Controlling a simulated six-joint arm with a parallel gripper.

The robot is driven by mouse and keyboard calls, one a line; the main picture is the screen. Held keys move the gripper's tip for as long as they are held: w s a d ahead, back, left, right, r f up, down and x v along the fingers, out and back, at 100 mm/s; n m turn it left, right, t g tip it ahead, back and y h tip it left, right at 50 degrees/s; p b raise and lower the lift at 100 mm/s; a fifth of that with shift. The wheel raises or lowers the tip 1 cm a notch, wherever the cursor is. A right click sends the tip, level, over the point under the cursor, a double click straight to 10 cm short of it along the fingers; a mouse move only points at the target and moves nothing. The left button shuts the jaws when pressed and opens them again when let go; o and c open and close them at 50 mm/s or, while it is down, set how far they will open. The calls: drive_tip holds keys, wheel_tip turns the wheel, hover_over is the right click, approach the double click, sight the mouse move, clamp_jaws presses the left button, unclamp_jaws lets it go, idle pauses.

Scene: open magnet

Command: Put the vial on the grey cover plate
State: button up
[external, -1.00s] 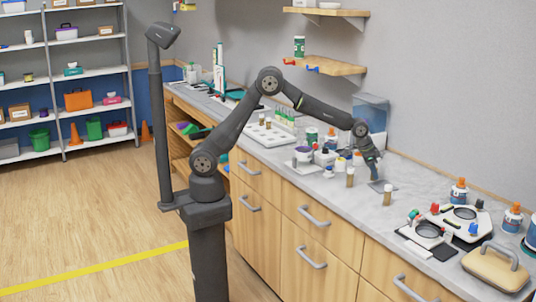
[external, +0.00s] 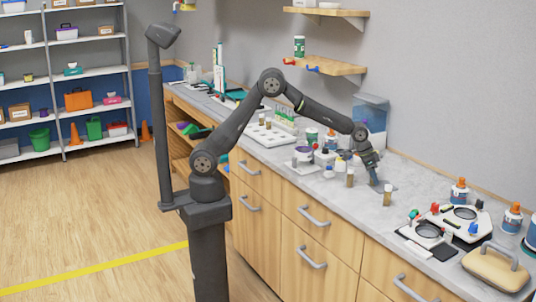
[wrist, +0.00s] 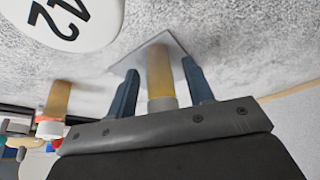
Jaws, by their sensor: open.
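An amber vial (wrist: 160,73) with a pale cap stands between my gripper's fingers in the wrist view, its far end over the grey cover plate (wrist: 130,58). Whether its base fully rests on the plate is hard to tell. My gripper (wrist: 160,88) is open, with a narrow gap on each side of the vial. In the external view my gripper (external: 374,182) points down at the counter, and this vial and most of the plate are hidden by the fingers. Two other amber vials stand nearby, one to the left (external: 350,178) and one to the right (external: 387,195).
A white numbered disc (wrist: 75,18) lies close by in the wrist view. Jars and small bottles (external: 318,155) crowd the counter to the left. A white device (external: 462,216) and a tan case (external: 495,268) sit to the right. The wall runs behind the counter.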

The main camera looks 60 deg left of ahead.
drive_tip(key=v, duration=1.2)
drive_tip(key=shift+f, duration=0.15)
drive_tip(key=x, duration=1.2)
drive_tip(key=shift+f, duration=0.2)
wheel_tip(320, 180, up, 3)
drive_tip(key=shift+r, duration=0.5)
